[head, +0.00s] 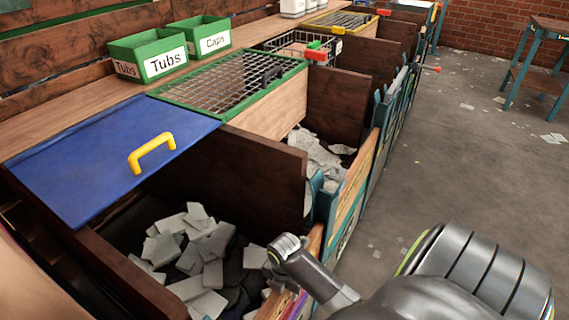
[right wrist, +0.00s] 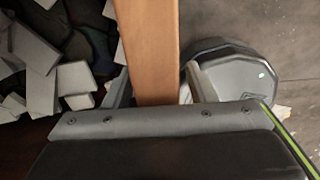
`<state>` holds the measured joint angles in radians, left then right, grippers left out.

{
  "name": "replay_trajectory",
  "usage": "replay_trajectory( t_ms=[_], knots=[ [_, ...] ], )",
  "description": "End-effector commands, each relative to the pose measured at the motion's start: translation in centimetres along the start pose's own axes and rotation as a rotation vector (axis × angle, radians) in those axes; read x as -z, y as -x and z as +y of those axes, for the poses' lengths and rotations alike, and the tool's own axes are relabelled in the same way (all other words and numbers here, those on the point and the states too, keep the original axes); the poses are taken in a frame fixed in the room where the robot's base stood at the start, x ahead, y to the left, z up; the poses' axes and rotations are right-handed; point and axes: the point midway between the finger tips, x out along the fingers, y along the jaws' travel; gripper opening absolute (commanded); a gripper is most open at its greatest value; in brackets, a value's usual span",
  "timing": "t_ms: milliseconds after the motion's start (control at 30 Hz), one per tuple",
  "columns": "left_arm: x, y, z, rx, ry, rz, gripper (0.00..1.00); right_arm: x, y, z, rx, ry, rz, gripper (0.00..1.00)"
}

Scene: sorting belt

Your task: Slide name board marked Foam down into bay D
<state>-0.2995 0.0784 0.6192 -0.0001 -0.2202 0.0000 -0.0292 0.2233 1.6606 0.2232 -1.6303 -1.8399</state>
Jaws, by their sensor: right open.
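My right gripper (head: 288,252) is over the front edge of the nearest bay in the head view. In the right wrist view its two fingers (right wrist: 160,86) stand apart on either side of a plain wooden board (right wrist: 147,45) seen edge-on. Contact between fingers and board cannot be told. No Foam lettering is readable, so I cannot tell whether this board is the name board or the bay's front wall. No letter D is readable. The nearest bay holds a heap of pale grey blocks (head: 212,272); they also show in the right wrist view (right wrist: 38,52). My left gripper is out of view.
A blue lid with a yellow handle (head: 151,152) lies behind the nearest bay. A green-framed mesh cover (head: 232,82) and green Tubs (head: 165,62) and Caps (head: 215,43) bins are on the bench. A dark wooden divider (head: 250,165) separates the bays. The floor at right is mostly clear.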

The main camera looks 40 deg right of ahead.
Motion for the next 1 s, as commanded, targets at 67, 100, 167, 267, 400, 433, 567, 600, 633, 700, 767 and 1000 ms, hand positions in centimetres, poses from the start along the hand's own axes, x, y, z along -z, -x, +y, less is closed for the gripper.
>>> replay_trajectory(
  t_ms=[67, 100, 167, 267, 400, 433, 567, 600, 633, 700, 767, 1000],
  knots=[
    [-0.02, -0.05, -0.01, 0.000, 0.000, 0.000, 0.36, 0.01, -0.29, 0.00, -0.001, 0.000, 0.000, 0.51],
    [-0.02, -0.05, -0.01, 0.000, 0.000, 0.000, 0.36, 0.01, -0.34, 0.00, -0.001, 0.000, 0.000, 0.51],
    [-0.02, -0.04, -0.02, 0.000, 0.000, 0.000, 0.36, 0.01, -0.36, 0.00, -0.001, 0.000, 0.000, 0.51],
    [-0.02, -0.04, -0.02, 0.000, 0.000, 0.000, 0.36, 0.02, -0.34, 0.00, -0.001, 0.000, 0.000, 0.51],
    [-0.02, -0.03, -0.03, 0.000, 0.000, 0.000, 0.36, 0.02, -0.33, 0.00, -0.001, 0.000, 0.000, 0.40],
    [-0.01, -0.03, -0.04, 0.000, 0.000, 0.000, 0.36, 0.02, -0.33, 0.00, -0.001, 0.000, 0.000, 0.36],
    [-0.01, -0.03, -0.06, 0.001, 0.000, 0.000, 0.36, 0.02, -0.32, 0.00, -0.001, 0.000, 0.000, 0.20],
    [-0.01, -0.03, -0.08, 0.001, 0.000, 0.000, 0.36, 0.03, -0.32, 0.00, -0.001, 0.000, 0.000, 0.14],
    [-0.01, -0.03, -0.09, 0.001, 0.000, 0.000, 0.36, 0.02, -0.32, 0.00, -0.001, 0.000, 0.000, 0.10],
    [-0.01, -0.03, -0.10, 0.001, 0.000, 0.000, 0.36, 0.03, -0.31, 0.01, -0.001, 0.000, 0.001, 0.01],
    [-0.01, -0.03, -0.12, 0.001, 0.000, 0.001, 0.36, 0.02, -0.31, 0.01, -0.001, 0.000, 0.001, 0.00],
    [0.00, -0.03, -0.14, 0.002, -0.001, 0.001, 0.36, 0.03, -0.30, 0.01, -0.001, 0.000, 0.001, 0.15]
  ],
)
